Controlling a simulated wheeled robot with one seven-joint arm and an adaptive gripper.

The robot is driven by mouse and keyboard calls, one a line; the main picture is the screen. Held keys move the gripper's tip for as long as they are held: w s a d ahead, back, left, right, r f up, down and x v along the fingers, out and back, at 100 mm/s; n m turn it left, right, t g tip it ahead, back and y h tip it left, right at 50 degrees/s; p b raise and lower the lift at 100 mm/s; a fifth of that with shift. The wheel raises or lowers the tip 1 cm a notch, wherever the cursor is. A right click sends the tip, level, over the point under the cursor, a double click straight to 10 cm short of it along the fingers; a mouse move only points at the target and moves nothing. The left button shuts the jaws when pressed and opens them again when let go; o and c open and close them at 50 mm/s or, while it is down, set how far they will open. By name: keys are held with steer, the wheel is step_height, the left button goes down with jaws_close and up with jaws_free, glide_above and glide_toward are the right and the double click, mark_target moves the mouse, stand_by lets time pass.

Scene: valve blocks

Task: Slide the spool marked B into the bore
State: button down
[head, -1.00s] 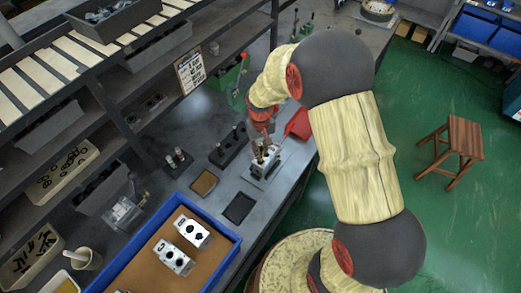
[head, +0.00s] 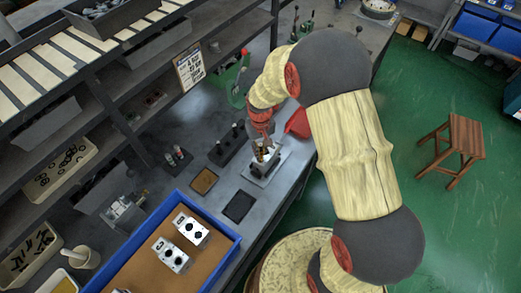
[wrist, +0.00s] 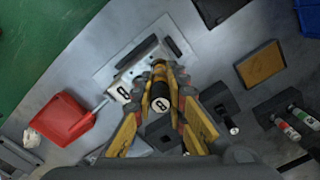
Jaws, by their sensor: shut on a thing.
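My gripper (wrist: 168,85) is shut on a dark spool (wrist: 160,118), gripped between its yellow finger pads. The spool's white end face carries a black mark that looks like a B or an 8 and faces the wrist camera. A pale valve block (wrist: 139,68) stands on a light plate just beyond the fingertips, with a similar label on its side. In the head view my gripper (head: 262,143) is right above this valve block (head: 260,166). The fingers and spool cover the bore, so I cannot tell whether the spool's far end is in it.
Brown (head: 204,181) and black (head: 239,206) mats lie nearer. A blue-rimmed tray (head: 224,262) holds two other valve blocks.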

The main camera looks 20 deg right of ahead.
mark_target(261, 161)
steer(key=shift+f+b, duration=1.05)
steer(key=shift+f, duration=0.75)
steer(key=c, duration=1.7)
jaws_free()
step_height(261, 161, up, 12)
steer(key=shift+w+f, duration=0.1)
steer(key=shift+w, duration=0.05)
